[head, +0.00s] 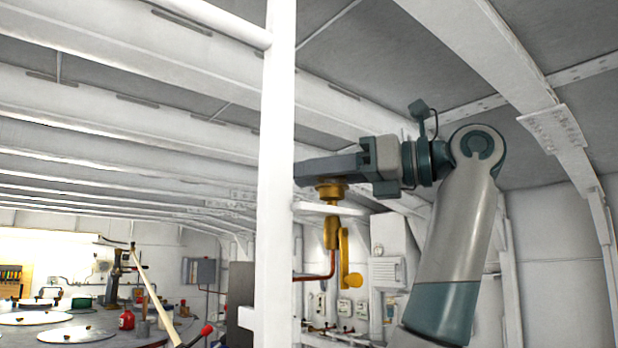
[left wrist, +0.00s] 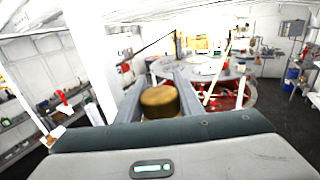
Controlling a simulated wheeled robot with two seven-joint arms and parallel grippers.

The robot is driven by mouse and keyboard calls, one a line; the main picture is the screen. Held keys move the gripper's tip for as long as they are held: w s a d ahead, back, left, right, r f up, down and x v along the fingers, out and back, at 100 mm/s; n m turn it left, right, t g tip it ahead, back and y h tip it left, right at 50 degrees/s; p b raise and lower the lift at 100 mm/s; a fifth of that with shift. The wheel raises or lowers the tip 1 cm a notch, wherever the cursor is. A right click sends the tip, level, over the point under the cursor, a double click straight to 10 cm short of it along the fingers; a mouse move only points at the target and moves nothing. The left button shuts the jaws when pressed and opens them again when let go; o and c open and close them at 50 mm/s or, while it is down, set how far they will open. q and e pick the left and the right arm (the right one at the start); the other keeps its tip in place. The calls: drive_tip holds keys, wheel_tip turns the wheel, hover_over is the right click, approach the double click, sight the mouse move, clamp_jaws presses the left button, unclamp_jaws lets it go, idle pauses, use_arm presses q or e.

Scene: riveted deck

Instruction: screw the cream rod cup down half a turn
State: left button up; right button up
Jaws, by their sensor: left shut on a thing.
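My left gripper (head: 318,170) reaches in from the right in the head view, level and high up. It is shut on a round, brass-coloured cup (head: 330,190), which shows below the jaws. In the left wrist view the jaws (left wrist: 157,95) lie either side of the same cup (left wrist: 160,101), whose round end faces the camera. It looks gold-brown rather than cream, and I see no clearly cream cup. Below it, past a white ledge (head: 316,208), is a yellow-brass body (head: 331,233) with a crank-like handle (head: 347,265). My right gripper is not in view.
A white post (head: 277,180) stands in front, close to the gripper's tip. White ceiling beams (head: 120,85) run overhead. A round table (head: 95,330) with a red bottle (head: 127,320) is lower left, crossed by a long pale rod (head: 155,295). Wall boxes (head: 390,270) stand behind.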

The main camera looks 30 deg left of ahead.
sight(322, 178)
use_arm(q)
drive_tip(key=shift+w+d+r+m+t+h+b, duration=0.1)
drive_tip(key=shift+w+m+t+h+b, duration=0.45)
drive_tip(key=shift+m+t+b, duration=1.3)
drive_tip(key=shift+w+d+m+t+h+b, duration=0.1)
drive_tip(key=shift+w+m+t+h+b, duration=0.45)
drive_tip(key=shift+m+t, duration=1.5)
drive_tip(key=shift+w+d+r+m+t+h+b, duration=0.1)
drive_tip(key=shift+w+m+t+h+b, duration=0.6)
drive_tip(key=shift+t, duration=2.3)
drive_tip(key=shift+s+b, duration=0.3)
drive_tip(key=shift+b, duration=0.25)
drive_tip(key=o, duration=1)
drive_tip(key=shift+o, duration=0.4)
drive_tip(key=shift+w+a+f, duration=0.1)
drive_tip(key=shift+f, duration=0.05)
